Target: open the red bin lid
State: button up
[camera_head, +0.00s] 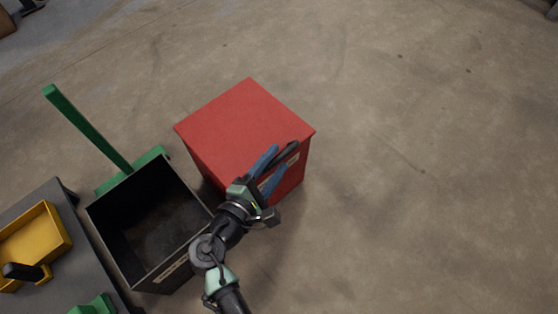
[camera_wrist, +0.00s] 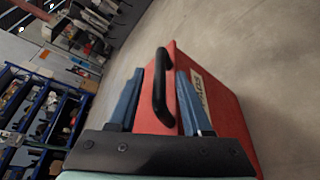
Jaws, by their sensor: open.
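The red bin (camera_head: 292,178) stands on the floor with its flat red lid (camera_head: 240,120) closed on top. A black bar handle (camera_head: 287,153) is on its near right side, close to the top edge. My gripper (camera_head: 275,160) is open at that side, with its blue fingers around the handle. In the wrist view, the handle (camera_wrist: 160,88) lies between the two spread fingers, one on each side. I cannot tell whether either finger touches it. A pale label (camera_wrist: 200,92) shows on the bin's red face; its text is only partly readable.
A dark table (camera_head: 85,265) with a yellow tray (camera_head: 55,225) is at lower left. The floor to the right is clear.

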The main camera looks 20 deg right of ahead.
jog(key=shift+b+x, duration=0.35)
jog(key=shift+x, duration=0.75)
grip_shut()
dwell(0.7)
